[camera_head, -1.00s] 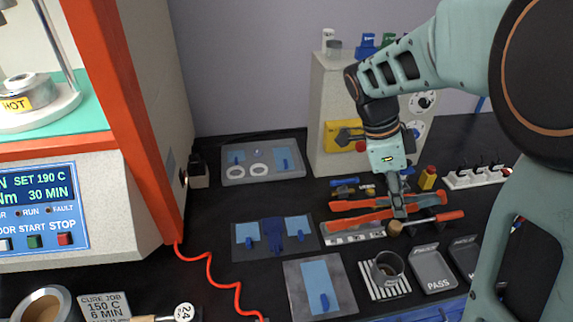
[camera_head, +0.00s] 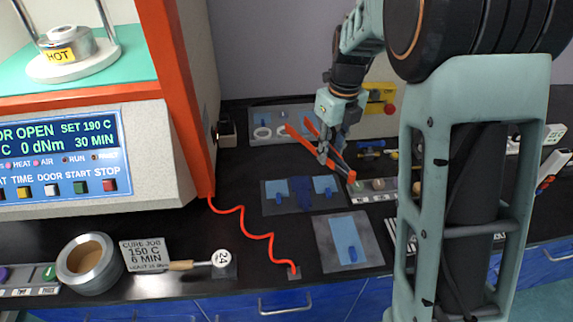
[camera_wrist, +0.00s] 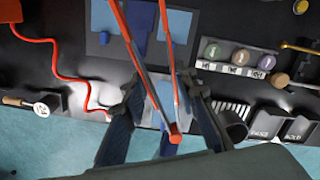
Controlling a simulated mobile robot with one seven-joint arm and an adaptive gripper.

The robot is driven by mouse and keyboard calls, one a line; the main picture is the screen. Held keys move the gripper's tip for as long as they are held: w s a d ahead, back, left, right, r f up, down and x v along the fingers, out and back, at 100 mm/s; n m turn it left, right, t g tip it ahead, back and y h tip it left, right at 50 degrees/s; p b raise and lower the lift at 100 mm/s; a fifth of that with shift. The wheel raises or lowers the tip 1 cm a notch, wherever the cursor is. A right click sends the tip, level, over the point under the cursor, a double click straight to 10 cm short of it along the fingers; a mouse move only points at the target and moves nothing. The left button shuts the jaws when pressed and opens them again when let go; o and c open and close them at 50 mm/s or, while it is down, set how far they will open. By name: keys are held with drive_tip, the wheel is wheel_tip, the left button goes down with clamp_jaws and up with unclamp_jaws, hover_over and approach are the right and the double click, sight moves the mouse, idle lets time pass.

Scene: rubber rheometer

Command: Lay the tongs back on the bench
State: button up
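The tongs (camera_head: 301,143) have two long orange-red arms and show in the head view above the back part of the black bench (camera_head: 240,187). My gripper (camera_head: 324,148) is around them and holds them up, tilted, with the arms pointing left and away. In the wrist view the tongs (camera_wrist: 147,68) run between the two fingers of my gripper (camera_wrist: 160,90), arms spread toward the top and joined at the red end near the palm. The exact finger contact is partly hidden.
A grey tray with white rings (camera_head: 262,132) lies behind. A mat with blue sheets (camera_head: 273,197) and a grey plate (camera_head: 330,250) lie in front. A sample rack (camera_wrist: 225,70) is right. The rheometer (camera_head: 150,195) stands left; a red cord (camera_head: 245,232) crosses the bench.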

drive_tip(key=w+a+f+p, duration=0.1)
drive_tip(key=w+f, duration=0.3)
drive_tip(key=w+a+f, duration=0.2)
drive_tip(key=w+f, duration=0.2)
drive_tip(key=w, duration=0.1)
drive_tip(key=w+a+f+p, duration=0.1)
drive_tip(key=w+a+f, duration=0.1)
drive_tip(key=w+f, duration=0.2)
drive_tip(key=shift+w+a+f+p, duration=0.15)
drive_tip(key=shift+f+p, duration=0.15)
drive_tip(key=shift+f, duration=0.3)
drive_tip(key=shift+f, duration=0.3)
drive_tip(key=shift+o, duration=0.8)
drive_tip(key=o, duration=0.4)
